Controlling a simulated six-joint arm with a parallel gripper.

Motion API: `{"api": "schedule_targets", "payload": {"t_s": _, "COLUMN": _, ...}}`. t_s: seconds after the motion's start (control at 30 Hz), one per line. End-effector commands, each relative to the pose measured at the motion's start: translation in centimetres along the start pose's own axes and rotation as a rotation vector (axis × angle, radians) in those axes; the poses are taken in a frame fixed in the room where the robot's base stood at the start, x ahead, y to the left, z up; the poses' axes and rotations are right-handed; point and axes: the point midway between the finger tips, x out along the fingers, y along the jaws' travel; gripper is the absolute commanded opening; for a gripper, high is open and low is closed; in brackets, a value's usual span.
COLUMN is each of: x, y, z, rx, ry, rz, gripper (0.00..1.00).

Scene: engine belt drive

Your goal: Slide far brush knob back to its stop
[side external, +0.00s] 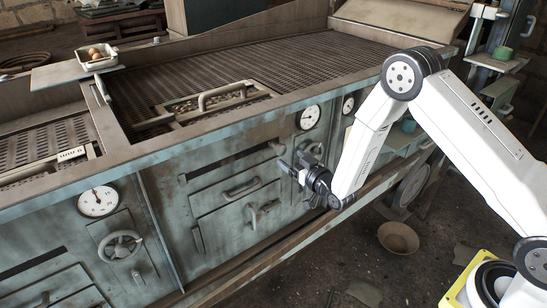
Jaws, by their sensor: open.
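The work is a worn blue-green machine (235,150) with slatted beds on top. I cannot tell for sure which part is the far brush knob. A small pale lever-like piece (102,89) stands at the divider between the two beds, and a small pale marked plate (71,154) lies at the near bed's edge. My gripper (291,166) is at the machine's front panel, below the round gauge (308,117) and right of the drawers. It is open, with nothing seen between its fingers. It is well apart from the lever-like piece and the plate.
A handled frame (225,92) lies on the far slatted bed. Drawer handles (240,189) and a handwheel (120,244) project from the front. A bowl (398,237) sits on the otherwise mostly open floor.

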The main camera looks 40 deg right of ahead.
Motion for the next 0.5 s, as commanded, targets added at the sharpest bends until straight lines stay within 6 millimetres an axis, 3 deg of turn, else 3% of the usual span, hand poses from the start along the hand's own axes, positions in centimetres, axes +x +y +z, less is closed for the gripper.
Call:
{"api": "schedule_targets", "payload": {"t_s": 0.27, "x": 1.3, "y": 0.0, "z": 0.0, "rx": 0.000, "ry": 0.000, "rz": 0.000, "gripper": 0.89}}
{"api": "schedule_targets", "payload": {"t_s": 0.5, "x": 3.6, "y": 0.0, "z": 0.0, "rx": 0.000, "ry": 0.000, "rz": 0.000, "gripper": 0.89}}
